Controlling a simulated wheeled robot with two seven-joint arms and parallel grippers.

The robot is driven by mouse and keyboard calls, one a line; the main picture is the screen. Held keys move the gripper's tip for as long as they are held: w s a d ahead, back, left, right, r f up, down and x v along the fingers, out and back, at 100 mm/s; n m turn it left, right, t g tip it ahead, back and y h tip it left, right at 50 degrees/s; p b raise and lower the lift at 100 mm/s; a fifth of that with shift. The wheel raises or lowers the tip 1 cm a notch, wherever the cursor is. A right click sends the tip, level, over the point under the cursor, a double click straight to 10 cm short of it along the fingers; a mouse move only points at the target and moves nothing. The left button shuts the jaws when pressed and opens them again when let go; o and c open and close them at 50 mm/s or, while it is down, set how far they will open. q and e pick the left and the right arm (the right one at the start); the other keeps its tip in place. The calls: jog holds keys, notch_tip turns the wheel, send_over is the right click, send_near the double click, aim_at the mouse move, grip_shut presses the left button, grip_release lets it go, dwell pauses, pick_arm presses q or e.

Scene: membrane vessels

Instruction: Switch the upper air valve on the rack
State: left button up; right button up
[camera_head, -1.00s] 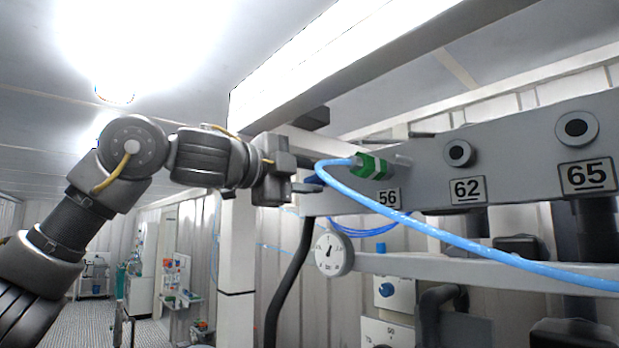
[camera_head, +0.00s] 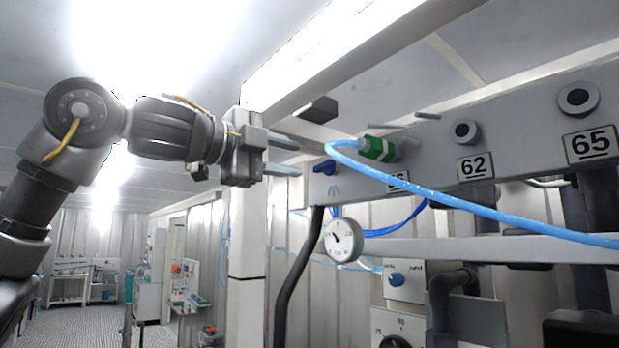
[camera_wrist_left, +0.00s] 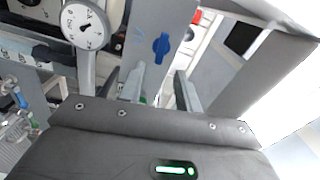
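A small blue valve handle (camera_head: 325,167) sits on the left end of the grey rack beam (camera_head: 440,150), below and left of a green-and-white hose fitting (camera_head: 378,148). In the left wrist view the blue handle (camera_wrist_left: 161,45) stands out from the grey panel, beyond my fingertips. My left gripper (camera_head: 300,158) is open and empty. Its two fingers point right, toward the handle, with a gap between fingertips and handle. The left wrist view also shows the parted fingers (camera_wrist_left: 160,80). My right gripper is in neither view.
A light blue hose (camera_head: 470,207) runs from the green fitting across the rack's front. A round gauge (camera_head: 343,240) and a black pipe (camera_head: 296,275) are below the handle. A pale post (camera_head: 248,240) stands behind my left gripper.

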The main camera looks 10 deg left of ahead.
pick_arm(q)
jog(key=shift+b+v, duration=0.65)
jog(key=shift+v, duration=1.35)
